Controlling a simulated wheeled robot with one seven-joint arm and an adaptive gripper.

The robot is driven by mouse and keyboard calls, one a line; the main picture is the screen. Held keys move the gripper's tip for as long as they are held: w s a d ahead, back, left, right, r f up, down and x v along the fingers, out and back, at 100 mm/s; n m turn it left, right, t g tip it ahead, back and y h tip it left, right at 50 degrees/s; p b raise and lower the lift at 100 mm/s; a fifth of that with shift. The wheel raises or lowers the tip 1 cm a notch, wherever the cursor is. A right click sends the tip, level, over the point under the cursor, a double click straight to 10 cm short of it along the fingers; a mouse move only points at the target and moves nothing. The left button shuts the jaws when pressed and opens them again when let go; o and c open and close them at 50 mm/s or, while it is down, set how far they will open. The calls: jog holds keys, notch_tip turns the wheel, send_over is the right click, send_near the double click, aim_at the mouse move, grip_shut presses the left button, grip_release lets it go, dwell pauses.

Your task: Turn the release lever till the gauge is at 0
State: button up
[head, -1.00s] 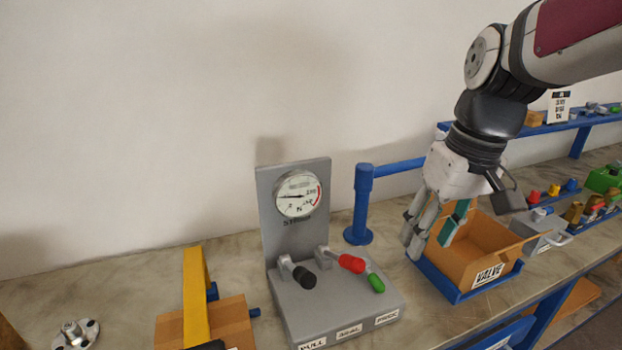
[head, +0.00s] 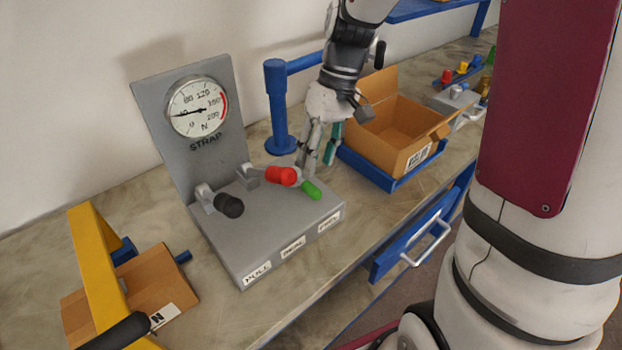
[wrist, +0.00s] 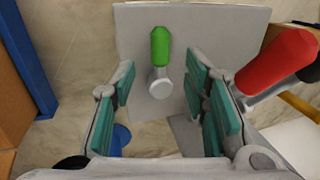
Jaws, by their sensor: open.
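The grey gauge stand (head: 240,262) carries a round dial, the gauge (head: 198,107). Its needle points left, near 40. Three levers sit on the base: black (head: 229,206) above the label PULL, red (head: 282,176) in the middle, and green (head: 311,190) at the right. The other two labels are too blurred to read surely. My gripper (head: 318,162) is open and empty, just behind the green lever. In the wrist view the green lever (wrist: 160,48) lies between the parted fingers (wrist: 158,80), touching neither visibly; the red lever (wrist: 277,60) is outside, to the right.
A blue post with a rail (head: 279,110) stands behind the stand, close to my gripper. An open cardboard box (head: 385,152) sits in a blue tray to the right. A yellow frame (head: 97,265) and cardboard (head: 160,283) lie left. The bench's front edge is near.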

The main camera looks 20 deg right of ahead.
aim_at(312, 184)
jog(key=x, duration=0.6)
jog(key=shift+a+f, duration=0.1)
jog(key=shift+f, duration=0.05)
grip_shut()
